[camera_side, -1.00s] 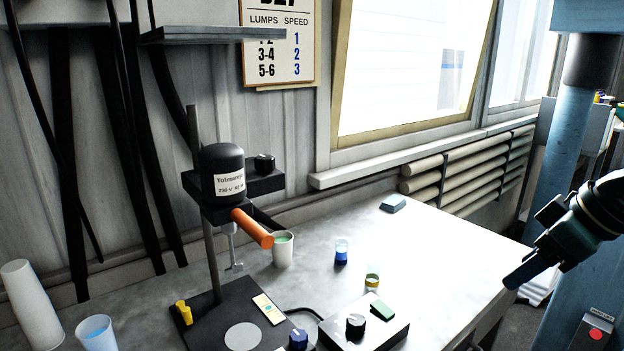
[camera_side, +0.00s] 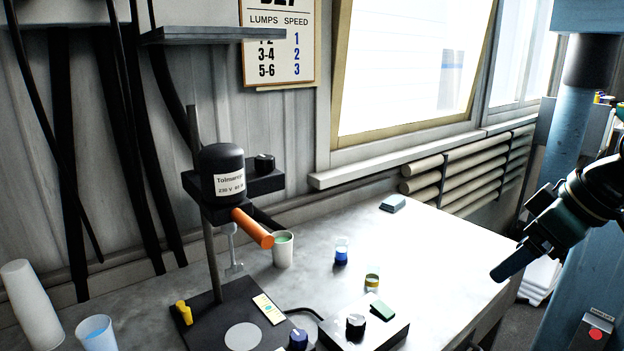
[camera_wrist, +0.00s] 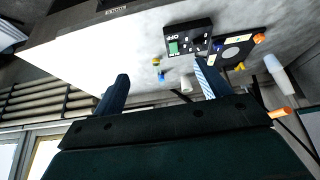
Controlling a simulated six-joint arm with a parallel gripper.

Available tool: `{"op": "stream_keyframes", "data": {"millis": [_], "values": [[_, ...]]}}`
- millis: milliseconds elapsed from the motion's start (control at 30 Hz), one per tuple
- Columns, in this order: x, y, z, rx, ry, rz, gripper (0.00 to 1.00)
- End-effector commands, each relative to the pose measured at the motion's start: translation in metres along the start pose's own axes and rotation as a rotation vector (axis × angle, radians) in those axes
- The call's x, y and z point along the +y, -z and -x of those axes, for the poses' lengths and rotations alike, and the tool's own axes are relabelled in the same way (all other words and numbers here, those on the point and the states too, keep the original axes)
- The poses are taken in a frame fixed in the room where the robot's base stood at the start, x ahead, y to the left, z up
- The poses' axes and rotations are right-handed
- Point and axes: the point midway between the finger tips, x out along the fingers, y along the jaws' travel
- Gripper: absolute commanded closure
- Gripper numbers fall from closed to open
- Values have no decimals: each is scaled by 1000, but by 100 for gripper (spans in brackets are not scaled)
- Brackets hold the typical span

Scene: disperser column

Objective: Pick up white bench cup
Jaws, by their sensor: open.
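A white cup (camera_side: 283,250) with green contents stands upright on the bench behind the mixer stand, beside its orange handle. It also shows small in the wrist view (camera_wrist: 186,84), near my right-hand finger. I cannot tell which of these cups the task names. My gripper (camera_side: 508,268) is at the right, off the bench's right edge and well away from the cups. In the wrist view my gripper (camera_wrist: 162,74) has its fingers spread, with nothing held.
The mixer (camera_side: 222,172) rises from its black base (camera_side: 210,318). A control box (camera_side: 365,325) sits in front. A blue vial (camera_side: 341,252) and a yellow-banded vial (camera_side: 372,283) stand on the bench. A blue-grey block (camera_side: 392,203) lies behind. The bench's right side is clear.

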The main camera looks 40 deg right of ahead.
Motion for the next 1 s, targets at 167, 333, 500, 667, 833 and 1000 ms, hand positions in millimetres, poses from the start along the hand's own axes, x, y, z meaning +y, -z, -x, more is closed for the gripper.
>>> {"op": "stream_keyframes", "data": {"millis": [167,333,500,667,833,1000], "values": [[-3,36,1,-10,11,24,24],[-7,80,-3,-20,24,53,24],[-11,123,-12,-29,39,85,24],[-14,162,-26,-37,51,112,24],[-18,202,-46,-45,66,143,24],[-23,239,-72,-54,80,173,24]]}}
